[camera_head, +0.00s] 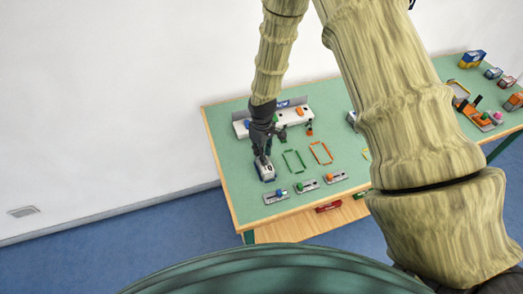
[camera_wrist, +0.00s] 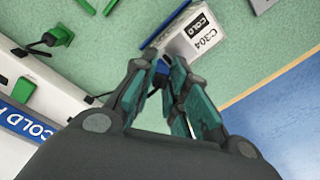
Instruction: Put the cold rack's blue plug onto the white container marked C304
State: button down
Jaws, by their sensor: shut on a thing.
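The white container marked C304 (camera_wrist: 195,40) also bears a COLD label and lies just past my fingertips in the wrist view. In the head view, the container (camera_head: 266,171) stands near the table's front left edge. My gripper (camera_wrist: 170,68) is shut on the blue plug (camera_wrist: 162,67), of which only small blue bits show between and beside the fingers. In the head view my gripper (camera_head: 264,158) is right at the container. Whether the plug touches the container is hidden by the fingers. The cold rack (camera_wrist: 70,95) has a blue COLD label.
The cold rack (camera_head: 270,121) stands behind the container on the green table (camera_head: 225,150). A green frame (camera_head: 293,161) and an orange frame (camera_head: 321,153) lie to the right. Several small grey holders (camera_head: 306,187) line the front edge.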

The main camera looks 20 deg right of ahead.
jog(key=shift+f, duration=0.2)
dwell(0.5)
jog(key=c, duration=0.9)
grip_release()
jog(key=shift+o, duration=0.2)
jog(key=shift+r+p, duration=2.15)
jog(key=shift+r, duration=1.4)
